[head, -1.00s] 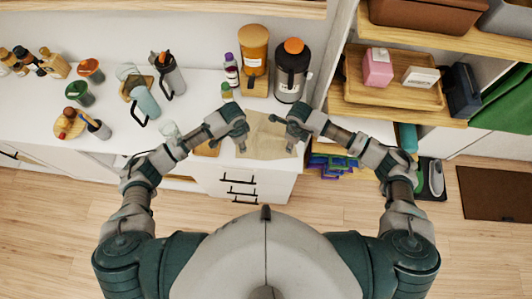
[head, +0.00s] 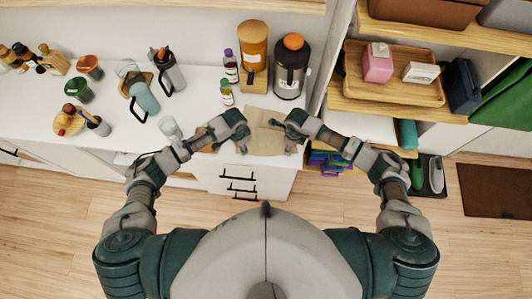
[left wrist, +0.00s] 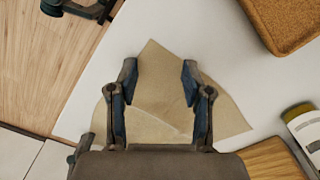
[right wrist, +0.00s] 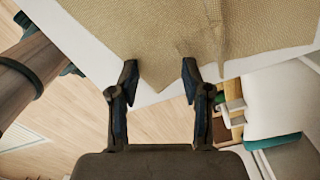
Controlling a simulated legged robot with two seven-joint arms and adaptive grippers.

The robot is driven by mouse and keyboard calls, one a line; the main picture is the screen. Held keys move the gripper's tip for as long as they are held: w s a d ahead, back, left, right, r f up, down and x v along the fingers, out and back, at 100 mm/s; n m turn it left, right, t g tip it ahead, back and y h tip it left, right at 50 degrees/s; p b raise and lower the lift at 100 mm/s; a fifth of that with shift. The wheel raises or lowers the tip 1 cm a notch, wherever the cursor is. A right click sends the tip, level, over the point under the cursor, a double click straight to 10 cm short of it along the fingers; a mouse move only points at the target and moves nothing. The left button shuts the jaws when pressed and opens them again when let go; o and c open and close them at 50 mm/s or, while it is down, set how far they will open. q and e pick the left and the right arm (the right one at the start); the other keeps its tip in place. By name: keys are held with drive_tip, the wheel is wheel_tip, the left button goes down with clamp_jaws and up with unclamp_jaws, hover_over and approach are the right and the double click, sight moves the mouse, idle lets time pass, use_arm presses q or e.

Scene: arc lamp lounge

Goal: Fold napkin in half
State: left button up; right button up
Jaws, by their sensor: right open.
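The tan napkin (head: 266,133) lies at the right end of the white counter, near its front edge. In the left wrist view the napkin (left wrist: 165,80) has a pointed corner and a crease or layer edge across it. My left gripper (head: 242,148) is at its left side; in its wrist view the fingers (left wrist: 158,78) are apart over the cloth. My right gripper (head: 292,148) is at its right front side. In the right wrist view the napkin (right wrist: 130,35) has a corner reaching between the open fingers (right wrist: 160,75), which are not closed on it.
Shelves with a wooden tray (head: 395,85) are at the right.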

use_arm(q)
drive_tip(key=shift+d, duration=0.1)
drive_tip(key=shift+c, duration=1)
use_arm(e)
drive_tip(key=shift+d, duration=0.1)
drive_tip(key=shift+c, duration=1)
use_arm(q)
drive_tip(key=shift+s, duration=0.1)
drive_tip(key=c, duration=0.6)
use_arm(e)
drive_tip(key=shift+s, duration=0.1)
drive_tip(key=c, duration=0.6)
use_arm(q)
drive_tip(key=shift+f, duration=0.15)
clamp_jaws()
use_arm(e)
drive_tip(key=shift+f, duration=0.1)
clamp_jaws()
use_arm(q)
drive_tip(key=shift+a, duration=0.2)
drive_tip(key=shift+s+f, duration=0.15)
use_arm(e)
drive_tip(key=shift+s+f, duration=0.15)
